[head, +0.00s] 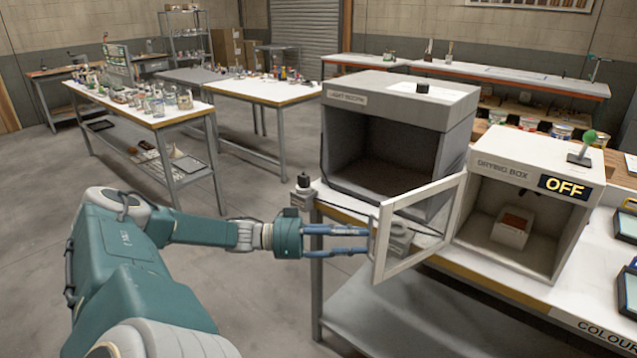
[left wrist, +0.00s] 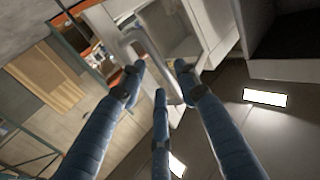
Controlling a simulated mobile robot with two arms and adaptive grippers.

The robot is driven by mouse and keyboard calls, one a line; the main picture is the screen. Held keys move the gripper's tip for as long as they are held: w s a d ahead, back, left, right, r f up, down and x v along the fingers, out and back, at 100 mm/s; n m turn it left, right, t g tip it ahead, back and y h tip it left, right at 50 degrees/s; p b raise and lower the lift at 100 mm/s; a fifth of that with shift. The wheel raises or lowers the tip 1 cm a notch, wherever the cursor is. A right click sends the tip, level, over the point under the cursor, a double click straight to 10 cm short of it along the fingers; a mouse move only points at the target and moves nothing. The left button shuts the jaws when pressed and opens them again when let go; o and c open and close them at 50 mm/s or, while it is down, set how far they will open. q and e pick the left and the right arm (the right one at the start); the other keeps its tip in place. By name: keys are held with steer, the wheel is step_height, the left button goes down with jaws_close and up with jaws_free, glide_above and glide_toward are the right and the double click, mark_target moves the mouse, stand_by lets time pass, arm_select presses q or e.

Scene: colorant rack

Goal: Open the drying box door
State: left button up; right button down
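The drying box (head: 528,148) is white, with an OFF display, on the bench at right. Its white-framed glass door (head: 414,261) stands swung wide open to the left, in front of the light booth. A pale item lies inside the box. My left gripper (head: 369,241) is at the door's free edge, by the handle. In the left wrist view the grey curved handle (left wrist: 152,52) runs between the spread fingertips (left wrist: 160,82). The fingers are apart; whether any touches the handle I cannot tell. My right gripper is not in view.
The grey light booth (head: 400,100) stands left of the drying box, close behind the open door. A green-topped item (head: 588,138) stands on the box. Tablets (head: 625,228) lie at the right edge. Floor to the left is clear.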

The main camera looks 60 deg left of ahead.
arm_select(q)
steer(key=v, duration=0.8)
steer(key=shift+s+a, duration=0.25)
steer(key=shift+s, duration=0.05)
steer(key=shift+f, duration=0.1)
